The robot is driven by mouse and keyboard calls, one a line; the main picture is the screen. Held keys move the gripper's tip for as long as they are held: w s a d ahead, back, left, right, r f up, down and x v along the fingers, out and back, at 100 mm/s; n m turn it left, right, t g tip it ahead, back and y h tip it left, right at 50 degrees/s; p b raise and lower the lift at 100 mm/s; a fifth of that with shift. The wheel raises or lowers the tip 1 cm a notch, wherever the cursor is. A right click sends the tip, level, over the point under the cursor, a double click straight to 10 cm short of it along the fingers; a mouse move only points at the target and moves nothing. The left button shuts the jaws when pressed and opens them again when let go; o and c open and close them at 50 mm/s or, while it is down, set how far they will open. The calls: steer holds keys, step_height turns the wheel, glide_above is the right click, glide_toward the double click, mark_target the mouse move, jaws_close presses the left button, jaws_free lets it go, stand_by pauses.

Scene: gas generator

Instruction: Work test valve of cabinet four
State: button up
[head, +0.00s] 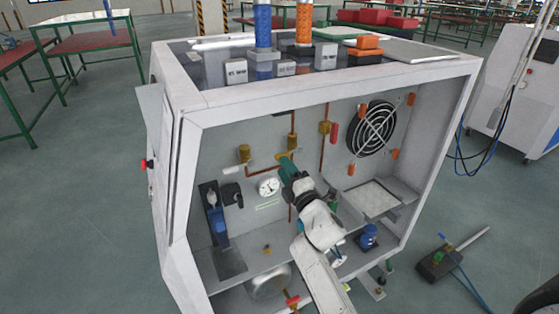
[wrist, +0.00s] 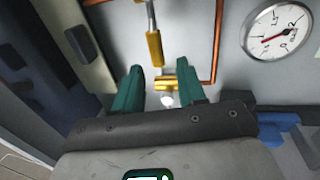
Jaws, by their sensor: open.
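The white open-fronted cabinet (head: 190,200) fills the middle of the head view; I cannot read a number on it. My gripper (head: 284,160) reaches inside, close to the back wall. In the wrist view my gripper (wrist: 175,78) is open, with one green finger on each side of a small brass valve fitting (wrist: 163,84). The fitting has a pale round end and joins a copper pipe (wrist: 216,45). The fingers look apart from it, but I cannot judge the depth. In the head view my fingers partly hide this brass fitting (head: 291,153).
A pressure gauge (wrist: 277,32) is right of the fitting; the head view shows it too (head: 268,186). A black fan (head: 372,128) is on the back wall. A blue device (head: 217,225) stands left inside, and a blue-topped part (head: 368,236) at right. Cabinet walls surround my arm.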

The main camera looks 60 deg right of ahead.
steer(key=v, duration=0.5)
steer(key=shift+s+a, duration=0.2)
steer(key=shift+s, duration=0.1)
